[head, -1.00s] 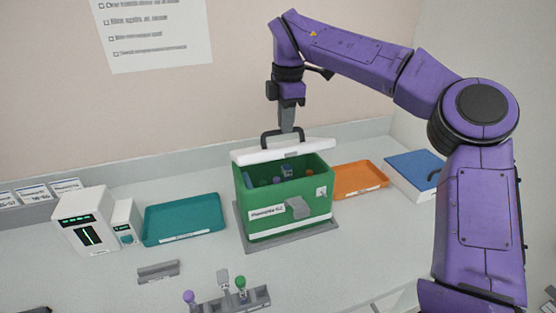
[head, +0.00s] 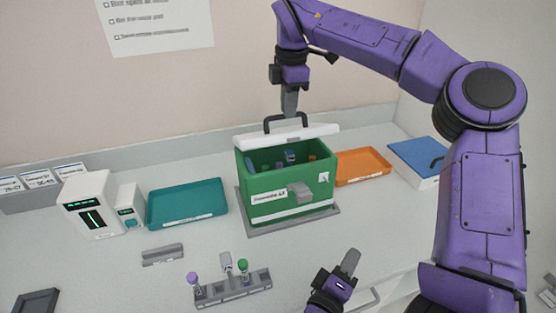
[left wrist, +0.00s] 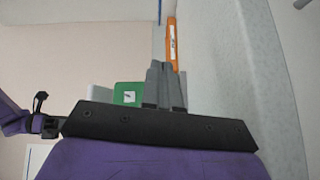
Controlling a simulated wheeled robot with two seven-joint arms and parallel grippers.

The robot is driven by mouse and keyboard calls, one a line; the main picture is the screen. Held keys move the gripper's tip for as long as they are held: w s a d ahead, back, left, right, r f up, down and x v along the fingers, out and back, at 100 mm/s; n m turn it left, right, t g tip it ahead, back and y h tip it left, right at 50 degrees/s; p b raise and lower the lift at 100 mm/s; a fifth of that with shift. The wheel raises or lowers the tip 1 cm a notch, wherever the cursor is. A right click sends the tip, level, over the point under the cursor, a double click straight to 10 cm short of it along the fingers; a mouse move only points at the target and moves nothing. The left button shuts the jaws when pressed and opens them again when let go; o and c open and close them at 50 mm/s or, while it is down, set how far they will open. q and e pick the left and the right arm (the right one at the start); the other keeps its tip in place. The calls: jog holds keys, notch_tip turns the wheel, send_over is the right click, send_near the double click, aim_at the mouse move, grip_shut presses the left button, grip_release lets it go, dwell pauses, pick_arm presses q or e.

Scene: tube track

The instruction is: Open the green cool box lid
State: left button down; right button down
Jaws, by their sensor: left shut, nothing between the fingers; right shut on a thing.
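The green cool box (head: 262,208) stands on a grey mat in the head view, with its inside showing. Its white lid (head: 300,135) is raised and tilted along the back edge. My right gripper (head: 289,112) is shut on the lid's dark handle (head: 268,121). Several small coloured items (head: 291,156) show inside the box. My left gripper (head: 349,262) is shut and empty, in front of the box and apart from it. In the left wrist view its closed fingers (left wrist: 165,82) show, with part of the green box (left wrist: 128,94) beyond.
A teal tray (head: 152,210) lies left of the box and an orange tray (head: 364,178) right of it. A blue-lidded box (head: 418,154) stands further right. A tube rack (head: 235,290) is at the front. White devices (head: 89,206) stand at the left.

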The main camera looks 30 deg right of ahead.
jog(key=shift+f, duration=0.1)
pick_arm(q)
jog(key=w+a+r+n+t+y, duration=0.45)
jog(key=n+t+y, duration=0.2)
jog(key=n, duration=0.85)
jog(key=w+a+r+n+t+y, duration=0.5)
jog(key=n+t, duration=0.3)
jog(key=n, duration=0.7)
jog(key=s+d+r+x, duration=0.1)
jog(key=r+x, duration=0.1)
jog(key=x, duration=1.2)
jog(key=shift+s+r+n, duration=0.15)
jog(key=shift+r+n, duration=0.15)
jog(key=shift+h, duration=0.25)
